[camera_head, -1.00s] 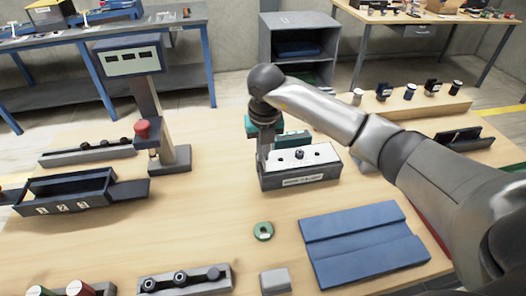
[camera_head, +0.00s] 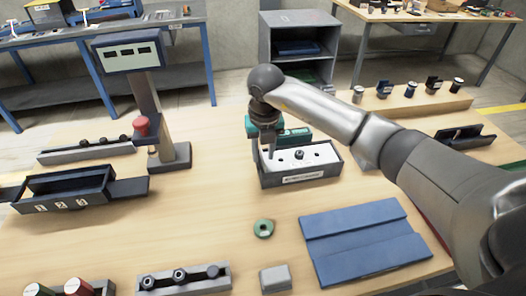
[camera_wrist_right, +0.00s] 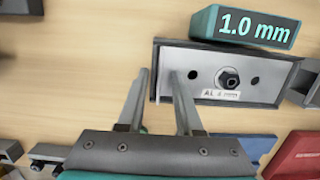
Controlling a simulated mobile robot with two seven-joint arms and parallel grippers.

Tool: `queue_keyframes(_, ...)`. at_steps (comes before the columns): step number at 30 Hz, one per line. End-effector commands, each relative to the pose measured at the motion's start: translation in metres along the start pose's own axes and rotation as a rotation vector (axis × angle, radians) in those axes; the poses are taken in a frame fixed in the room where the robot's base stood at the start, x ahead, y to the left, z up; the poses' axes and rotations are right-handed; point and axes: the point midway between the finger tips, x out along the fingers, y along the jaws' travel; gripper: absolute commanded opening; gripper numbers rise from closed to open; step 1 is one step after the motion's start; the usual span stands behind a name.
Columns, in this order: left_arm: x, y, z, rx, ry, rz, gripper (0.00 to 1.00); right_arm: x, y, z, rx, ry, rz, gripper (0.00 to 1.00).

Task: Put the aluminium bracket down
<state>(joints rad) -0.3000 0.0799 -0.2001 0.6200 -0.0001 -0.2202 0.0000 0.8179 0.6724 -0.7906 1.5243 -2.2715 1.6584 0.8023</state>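The aluminium bracket (camera_head: 312,152) shows as a pale plate with holes and a dark knob or bolt at its middle. It lies flat in the dark grey holder (camera_head: 300,180) at the table's middle; it also shows in the right wrist view (camera_wrist_right: 205,68). The holder's front carries a white label, "AL" and a thickness in the wrist view. My right gripper (camera_head: 264,157) is at the holder's left end. In the wrist view its fingers (camera_wrist_right: 162,75) stand apart, one outside the left end wall, one over the plate. Whether they touch anything is unclear. My left gripper is out of view.
A teal block reading "1.0 mm" (camera_wrist_right: 245,27) stands behind the holder. A post with a display (camera_head: 135,55) stands left. Bare table surrounds the ring.

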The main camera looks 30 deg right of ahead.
Motion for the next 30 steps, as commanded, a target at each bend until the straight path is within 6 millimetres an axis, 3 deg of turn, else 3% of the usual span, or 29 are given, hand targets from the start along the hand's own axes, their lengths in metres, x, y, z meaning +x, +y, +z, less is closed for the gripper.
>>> queue_keyframes(5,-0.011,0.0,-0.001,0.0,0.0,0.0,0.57,-0.017,0.0,0.003,-0.001,-0.001,0.001,0.34)
queue_keyframes(18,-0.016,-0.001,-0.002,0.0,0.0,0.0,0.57,-0.111,0.0,0.003,0.0,-0.004,0.001,0.34)
queue_keyframes(24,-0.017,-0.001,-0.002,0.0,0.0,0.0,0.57,-0.129,0.0,0.002,0.0,-0.001,0.0,0.34)
queue_keyframes(30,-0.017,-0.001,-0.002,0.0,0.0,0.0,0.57,-0.132,0.0,0.002,0.0,0.0,0.0,0.34)
